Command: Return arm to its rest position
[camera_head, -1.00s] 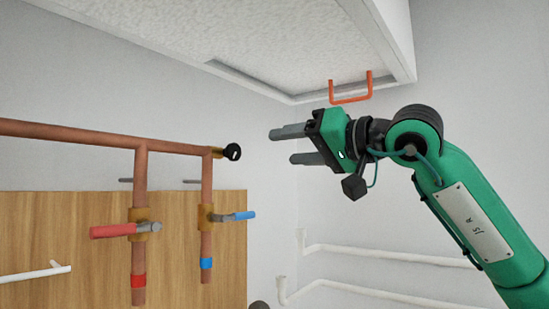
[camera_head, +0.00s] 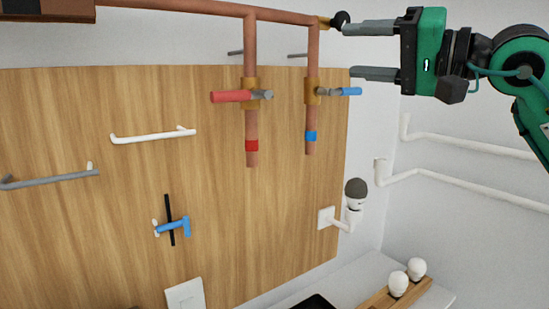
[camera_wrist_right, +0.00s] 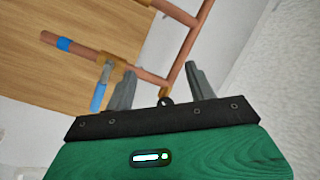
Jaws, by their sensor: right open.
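My right gripper (camera_head: 372,50) is at the upper right of the head view, on a green arm coming in from the right. Its two grey fingers point left and are apart, with nothing between them that I can make out. In the head view the upper finger overlaps the black end of the copper pipe (camera_head: 283,16); I cannot tell whether they touch. In the right wrist view the open fingers (camera_wrist_right: 163,85) point up, with the copper pipe (camera_wrist_right: 142,73) beyond and between them. My left gripper does not show.
A red-handled valve (camera_head: 232,97) and a blue-handled valve (camera_head: 349,91) hang from the pipe before a wooden panel (camera_head: 170,95). The panel bears white and grey bars and a blue handle (camera_head: 172,225). White pipes (camera_head: 460,143) run along the right wall. A counter (camera_head: 345,275) lies below.

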